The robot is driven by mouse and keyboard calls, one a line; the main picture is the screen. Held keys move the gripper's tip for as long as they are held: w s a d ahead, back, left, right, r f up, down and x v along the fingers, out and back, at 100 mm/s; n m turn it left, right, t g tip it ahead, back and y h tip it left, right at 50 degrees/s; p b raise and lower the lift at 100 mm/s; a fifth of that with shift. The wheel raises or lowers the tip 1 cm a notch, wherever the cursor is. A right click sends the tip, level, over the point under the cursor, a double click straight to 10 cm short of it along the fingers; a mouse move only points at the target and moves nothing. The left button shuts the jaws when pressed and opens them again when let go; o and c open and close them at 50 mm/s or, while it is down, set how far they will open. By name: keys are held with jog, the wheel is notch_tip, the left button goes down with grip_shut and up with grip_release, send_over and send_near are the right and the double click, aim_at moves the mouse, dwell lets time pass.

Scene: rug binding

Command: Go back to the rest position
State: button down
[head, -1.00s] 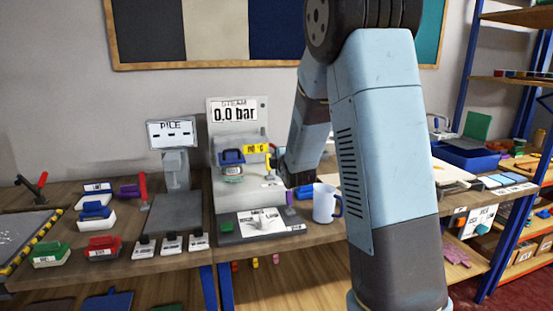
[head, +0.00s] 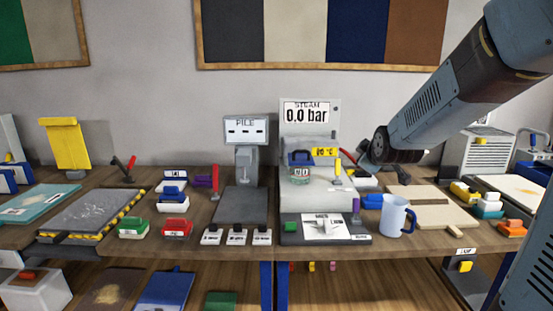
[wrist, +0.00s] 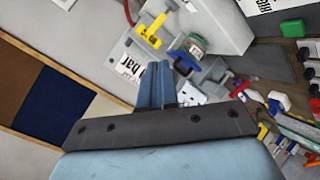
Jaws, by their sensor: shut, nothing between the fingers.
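My gripper (head: 366,158) is at the right side of the steam unit (head: 318,187), above the bench, at the end of my arm coming in from the upper right. In the wrist view its two blue-grey fingers (wrist: 154,72) are together with nothing between them. The steam unit's display reads 0.0 bar. A small jar with a blue clip-like top (head: 300,167) is at the front of the unit. In the wrist view the yellow-handled part (wrist: 151,30) lies beyond the fingertips; I cannot tell how far.
A light blue mug (head: 396,217) stands on the bench to the right of the unit's base. The PILE scale (head: 240,204) is to the left. Red (head: 177,228) and green (head: 133,226) blocks stand farther left. A pale board (head: 432,210) lies to the right.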

jog(key=s+a+r+m+g, duration=0.1)
jog(key=s+m+g, duration=0.2)
jog(key=s, duration=1.2)
jog(key=s+m+g, duration=0.3)
jog(key=s+m, duration=0.4)
jog(key=s, duration=0.8)
jog(key=shift+s+a+r+g, duration=0.2)
jog(key=shift+a+r+g, duration=0.1)
jog(key=shift+a+r, duration=0.1)
jog(key=c, duration=1.8)
grip_release()
